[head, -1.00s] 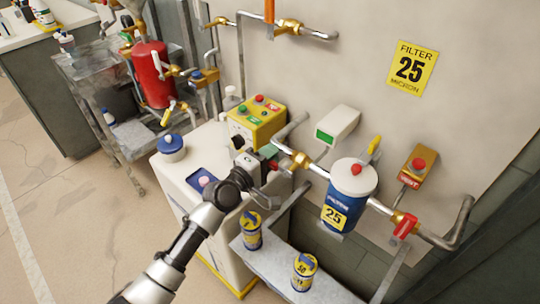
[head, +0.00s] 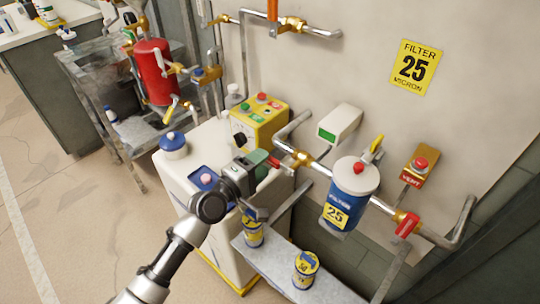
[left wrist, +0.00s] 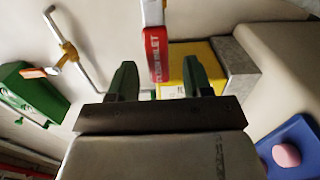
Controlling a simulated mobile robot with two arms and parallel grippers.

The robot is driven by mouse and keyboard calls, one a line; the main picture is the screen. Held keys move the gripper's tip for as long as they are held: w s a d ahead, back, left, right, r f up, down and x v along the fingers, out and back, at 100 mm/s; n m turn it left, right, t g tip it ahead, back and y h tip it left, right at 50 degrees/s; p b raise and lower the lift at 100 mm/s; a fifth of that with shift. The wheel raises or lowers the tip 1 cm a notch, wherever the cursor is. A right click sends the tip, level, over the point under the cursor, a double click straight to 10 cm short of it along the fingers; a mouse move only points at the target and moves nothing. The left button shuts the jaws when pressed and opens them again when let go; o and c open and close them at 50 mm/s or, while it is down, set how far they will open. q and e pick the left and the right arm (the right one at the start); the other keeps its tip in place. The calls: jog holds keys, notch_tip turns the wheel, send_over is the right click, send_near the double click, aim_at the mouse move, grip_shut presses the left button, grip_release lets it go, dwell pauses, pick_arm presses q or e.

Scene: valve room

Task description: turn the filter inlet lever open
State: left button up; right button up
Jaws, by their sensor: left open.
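The filter inlet lever (head: 273,162) is a short red handle beside a brass valve (head: 302,159) on the pipe left of the blue filter housing (head: 344,198). In the left wrist view the red lever (left wrist: 156,52), with "INLET" lettering on it, hangs from the top edge. My left gripper (head: 262,164) is close to the lever, on its left. It is open; in the left wrist view its two green fingertips (left wrist: 160,76) are apart, with the lever's end in the gap. I cannot tell whether it is between them or just beyond. My right gripper is not in view.
A yellow button box (head: 259,118) and a blue-lidded jar (head: 173,145) stand on the white cabinet. A red lever (head: 407,224) is on the pipe right of the filter. Cans (head: 305,268) stand on the shelf below. The floor at left is clear.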

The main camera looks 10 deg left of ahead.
pick_arm(q)
jog(key=v, duration=0.6)
dwell(0.3)
